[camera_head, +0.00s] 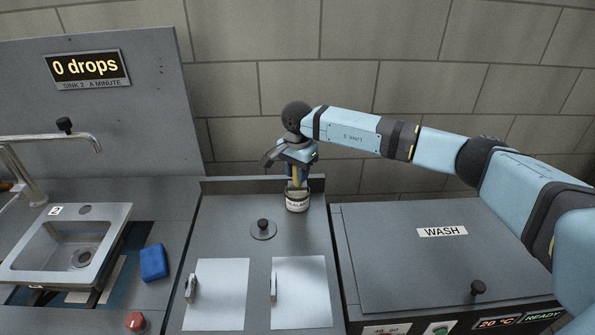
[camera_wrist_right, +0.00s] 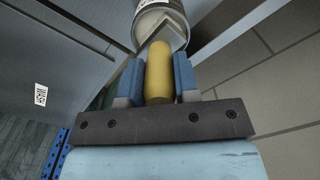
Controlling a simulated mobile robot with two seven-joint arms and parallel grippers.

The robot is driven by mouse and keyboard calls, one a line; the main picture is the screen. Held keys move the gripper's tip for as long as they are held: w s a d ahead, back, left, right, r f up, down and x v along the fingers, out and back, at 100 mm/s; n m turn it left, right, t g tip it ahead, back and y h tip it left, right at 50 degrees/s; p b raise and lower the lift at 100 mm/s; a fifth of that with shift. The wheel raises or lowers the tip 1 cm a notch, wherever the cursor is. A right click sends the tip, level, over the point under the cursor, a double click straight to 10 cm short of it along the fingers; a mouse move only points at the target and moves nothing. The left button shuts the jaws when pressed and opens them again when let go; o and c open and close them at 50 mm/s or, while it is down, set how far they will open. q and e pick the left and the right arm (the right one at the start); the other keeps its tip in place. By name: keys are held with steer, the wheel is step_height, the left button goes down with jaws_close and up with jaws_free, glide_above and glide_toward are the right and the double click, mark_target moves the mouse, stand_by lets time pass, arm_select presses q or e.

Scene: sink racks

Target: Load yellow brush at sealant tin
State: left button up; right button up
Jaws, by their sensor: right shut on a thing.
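The sealant tin (camera_head: 297,201) is a small white labelled can standing at the back of the grey middle counter. My right gripper (camera_head: 296,176) points down just above it, shut on the yellow brush (camera_head: 297,180). The brush's lower end meets the tin's mouth in the head view. In the right wrist view, the yellow handle (camera_wrist_right: 159,72) sits between my two blue fingers (camera_wrist_right: 158,80), and the tin (camera_wrist_right: 160,18) lies straight beyond it. The bristles are hidden, so I cannot tell how deep they are. My left gripper is not in view.
A round knobbed lid (camera_head: 263,231) and two pale panels (camera_head: 218,293) with upright handles lie on the counter before the tin. A sink (camera_head: 68,245) and blue sponge (camera_head: 154,262) are left. A closed WASH lid (camera_head: 440,262) is right. A wall stands behind.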

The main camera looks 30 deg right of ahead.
steer(key=shift+r+p, duration=1.4)
steer(key=shift+r, duration=2.05)
